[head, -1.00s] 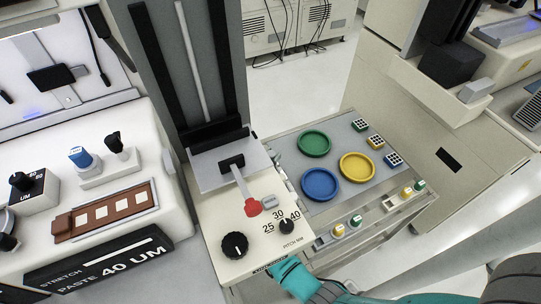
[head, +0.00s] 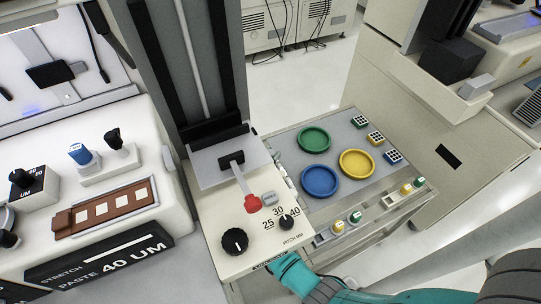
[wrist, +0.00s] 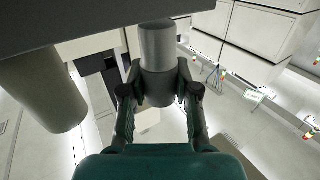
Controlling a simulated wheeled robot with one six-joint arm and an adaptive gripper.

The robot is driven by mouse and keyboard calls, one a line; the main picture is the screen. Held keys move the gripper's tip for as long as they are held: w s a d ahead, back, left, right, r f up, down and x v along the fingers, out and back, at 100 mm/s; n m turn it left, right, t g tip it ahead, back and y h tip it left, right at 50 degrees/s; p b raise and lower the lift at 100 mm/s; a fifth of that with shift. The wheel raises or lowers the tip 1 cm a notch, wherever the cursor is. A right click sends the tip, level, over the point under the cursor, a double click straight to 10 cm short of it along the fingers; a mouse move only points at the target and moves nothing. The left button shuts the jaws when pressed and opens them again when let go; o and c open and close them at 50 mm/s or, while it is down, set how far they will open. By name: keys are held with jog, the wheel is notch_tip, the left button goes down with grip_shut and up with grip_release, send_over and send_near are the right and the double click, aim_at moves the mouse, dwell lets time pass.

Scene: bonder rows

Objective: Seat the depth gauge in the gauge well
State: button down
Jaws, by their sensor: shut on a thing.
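In the wrist view my gripper (wrist: 159,84) is shut on a grey cylinder (wrist: 157,48), with one finger on each side of it. The cylinder's upper end reaches a dark overhanging edge (wrist: 90,22). I cannot tell whether it is the depth gauge or whether it is fixed there. In the head view my teal wrist (head: 291,272) is at the front edge of the white control panel (head: 215,208); the fingers and cylinder are hidden there. A blue-capped piece (head: 80,155) and a black-capped piece (head: 116,146) stand on the left machine. I cannot identify the gauge well.
The panel carries a red-tipped lever (head: 253,203), a black dial (head: 235,241) and a smaller selector knob (head: 289,222). Green (head: 314,140), yellow (head: 357,163) and blue (head: 320,181) round dishes lie on the right bench.

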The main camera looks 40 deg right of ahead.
jog(key=shift+f, duration=0.2)
jog(key=shift+f, duration=1.15)
jog(key=shift+f, duration=0.15)
dwell(0.4)
jog(key=shift+f, duration=0.3)
jog(key=shift+f, duration=0.25)
dwell(0.7)
jog(key=shift+f, duration=0.35)
jog(key=shift+f, duration=0.2)
jog(key=c, duration=0.8)
grip_release()
